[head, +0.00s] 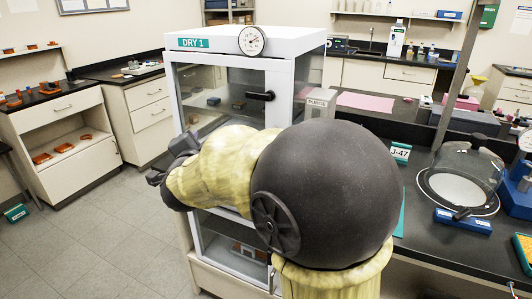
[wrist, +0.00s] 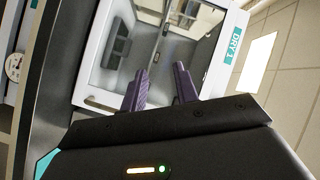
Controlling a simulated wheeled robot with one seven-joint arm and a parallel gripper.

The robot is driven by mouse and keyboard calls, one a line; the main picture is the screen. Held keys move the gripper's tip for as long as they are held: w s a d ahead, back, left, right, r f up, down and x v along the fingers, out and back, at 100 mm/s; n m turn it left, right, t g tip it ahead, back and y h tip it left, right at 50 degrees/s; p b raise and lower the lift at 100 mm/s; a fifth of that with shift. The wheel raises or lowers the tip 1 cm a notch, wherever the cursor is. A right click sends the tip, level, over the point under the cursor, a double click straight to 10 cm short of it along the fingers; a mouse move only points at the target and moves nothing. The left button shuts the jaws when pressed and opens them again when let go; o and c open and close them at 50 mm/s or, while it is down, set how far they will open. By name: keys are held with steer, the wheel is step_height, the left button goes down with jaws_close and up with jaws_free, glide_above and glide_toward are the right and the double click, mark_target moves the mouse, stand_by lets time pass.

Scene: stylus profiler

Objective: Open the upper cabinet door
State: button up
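The white drying cabinet (head: 300,45) carries a green "DRY 1" label (head: 193,43), which also shows tilted in the wrist view (wrist: 236,45). Its upper door (head: 222,88) has a glass pane and looks shut. The black door handle (head: 260,95) is on that door's right side, behind and above my arm. My gripper (head: 160,172) is at the cabinet's left in the head view, lower than the handle. In the wrist view my gripper (wrist: 161,82) has its two dark fingers apart with nothing between them, facing the glass. I cannot tell their distance to the glass.
A lower glass door (head: 225,250) is partly hidden by my arm. A round gauge (head: 253,40) is at the cabinet's top front. A dark bench (head: 425,235) with a glass bell jar (head: 468,170) stands to the right. Floor (head: 100,230) at the left is mostly clear.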

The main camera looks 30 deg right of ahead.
steer(key=s+a+f+n+g+y, duration=0.1)
steer(key=s+f+n+g+y, duration=0.3)
steer(key=f, duration=0.4)
steer(key=s+a+f+n+g+y, duration=0.1)
steer(key=s+f+n+g+y, duration=0.1)
steer(key=s+f+n, duration=0.35)
steer(key=s+d+f+n+g, duration=0.3)
steer(key=s+f+n+g, duration=0.3)
steer(key=s+f, duration=0.5)
steer(key=s+g, duration=0.1)
steer(key=s, duration=0.2)
steer(key=shift+d+f, duration=0.15)
steer(key=shift+d, duration=0.15)
steer(key=shift+w+n, duration=0.2)
steer(key=shift+n, duration=0.05)
